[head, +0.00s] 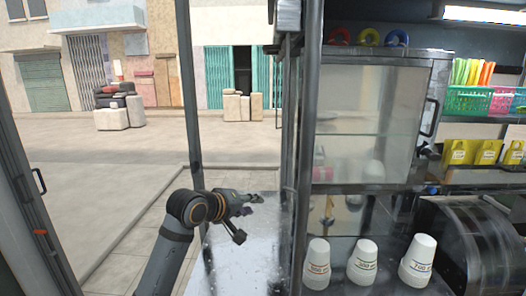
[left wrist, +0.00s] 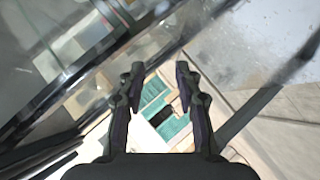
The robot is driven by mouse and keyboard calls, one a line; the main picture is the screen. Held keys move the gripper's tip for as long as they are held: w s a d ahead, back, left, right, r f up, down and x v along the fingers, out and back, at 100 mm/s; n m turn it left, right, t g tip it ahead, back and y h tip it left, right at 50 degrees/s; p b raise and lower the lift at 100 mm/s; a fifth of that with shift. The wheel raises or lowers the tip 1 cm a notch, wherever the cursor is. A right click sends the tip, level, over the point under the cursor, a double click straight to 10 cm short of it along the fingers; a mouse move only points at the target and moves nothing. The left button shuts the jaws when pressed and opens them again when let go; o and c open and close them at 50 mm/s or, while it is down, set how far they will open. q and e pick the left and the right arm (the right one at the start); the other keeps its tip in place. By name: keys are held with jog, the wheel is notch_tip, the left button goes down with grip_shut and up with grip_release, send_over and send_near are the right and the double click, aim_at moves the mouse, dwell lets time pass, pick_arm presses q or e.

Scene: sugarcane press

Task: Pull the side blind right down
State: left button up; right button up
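My left gripper (head: 254,198) reaches in from the left in the head view, over a shiny grey counter and left of a dark upright post. In the left wrist view its two dark fingers (left wrist: 159,70) are apart with nothing between them. A pale grey bundle (head: 288,17) hangs at the top edge beside the post and looks like the gathered side blind; its upper part is cut off. It is well above my left gripper and apart from it. I cannot make out a pull bar or cord. My right gripper is not in view.
Dark posts (head: 303,150) frame the stall opening. A glass cabinet (head: 372,120) stands right of them. Several white cups (head: 362,262) stand on the counter at lower right, near a dark machine (head: 480,240). The grey counter (head: 245,260) below my left gripper looks clear.

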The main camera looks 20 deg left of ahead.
pick_arm(q)
jog(key=s+a+r+n+t+h, duration=0.2)
jog(key=s+r+n+t+h, duration=0.1)
jog(key=r, duration=1.7)
jog(key=s+a+r+n+t+h, duration=0.1)
jog(key=s+r+n+t+h, duration=0.15)
jog(key=r, duration=1.65)
jog(key=p+x, duration=0.6)
jog(key=x, duration=0.5)
jog(key=shift+f, duration=0.3)
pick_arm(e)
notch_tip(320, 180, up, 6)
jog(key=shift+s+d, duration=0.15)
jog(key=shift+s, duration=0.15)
pick_arm(q)
jog(key=shift+a, duration=0.1)
jog(key=shift+c, duration=0.2)
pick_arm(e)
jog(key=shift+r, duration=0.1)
pick_arm(q)
grip_shut()
